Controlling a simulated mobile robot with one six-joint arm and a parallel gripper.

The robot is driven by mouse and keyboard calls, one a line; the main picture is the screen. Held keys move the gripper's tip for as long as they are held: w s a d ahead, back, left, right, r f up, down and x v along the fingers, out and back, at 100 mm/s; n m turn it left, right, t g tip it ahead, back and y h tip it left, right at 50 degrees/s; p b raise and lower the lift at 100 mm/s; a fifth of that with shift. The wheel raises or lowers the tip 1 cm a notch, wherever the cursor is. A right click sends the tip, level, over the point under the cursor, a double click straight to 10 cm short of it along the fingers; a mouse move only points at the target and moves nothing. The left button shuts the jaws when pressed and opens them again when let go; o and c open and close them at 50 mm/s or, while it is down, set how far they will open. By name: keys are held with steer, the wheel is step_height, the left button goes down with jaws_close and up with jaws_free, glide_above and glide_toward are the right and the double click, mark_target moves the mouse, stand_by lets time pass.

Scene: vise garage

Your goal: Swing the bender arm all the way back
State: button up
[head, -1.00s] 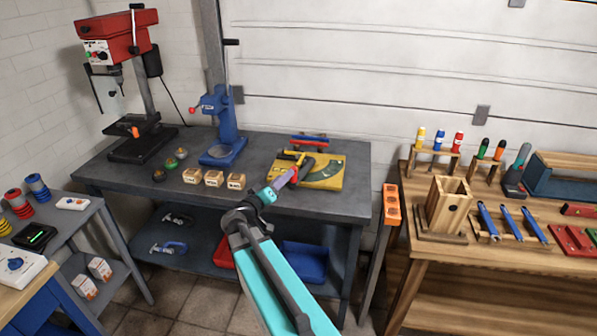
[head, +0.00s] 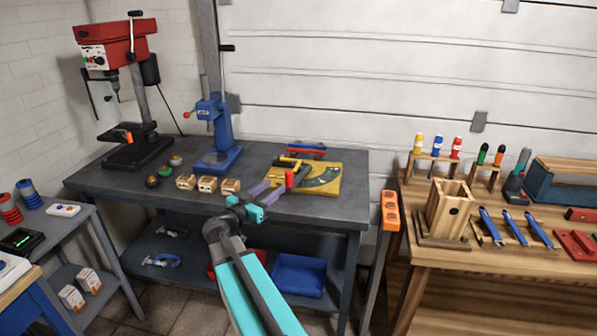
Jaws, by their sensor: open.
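The bender is a yellow base plate (head: 330,170) with a dark green curved scale (head: 318,178), on the right part of the grey workbench. A red upright grip (head: 289,178) shows at the plate's left front, probably on the bender arm. A dark bar with yellow parts (head: 288,162) lies behind it. My gripper (head: 275,187), with purple fingers, is open at the plate's front left corner. Its fingers point toward the red grip and appear close to it. I cannot tell whether they touch it or surround it.
A blue press (head: 216,135) and a red drill press (head: 120,65) stand left on the workbench (head: 110,180). Small wooden blocks (head: 207,184) sit left of my gripper. A red-and-blue item (head: 306,149) lies behind the bender. A wooden bench (head: 480,260) with tools stands right.

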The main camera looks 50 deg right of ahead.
mark_target(295, 181)
steer(key=shift+d, duration=0.15)
steer(key=shift+w+d+p, duration=0.4)
steer(key=shift+d+p, duration=0.4)
steer(key=shift+d, duration=1.45)
steer(key=shift+w+d+p, duration=0.4)
steer(key=shift+d+p, duration=0.45)
steer(key=shift+d, duration=1.45)
steer(key=shift+w+d+p, duration=0.4)
steer(key=shift+d+p, duration=0.4)
steer(key=shift+d, duration=1.45)
jaws_close()
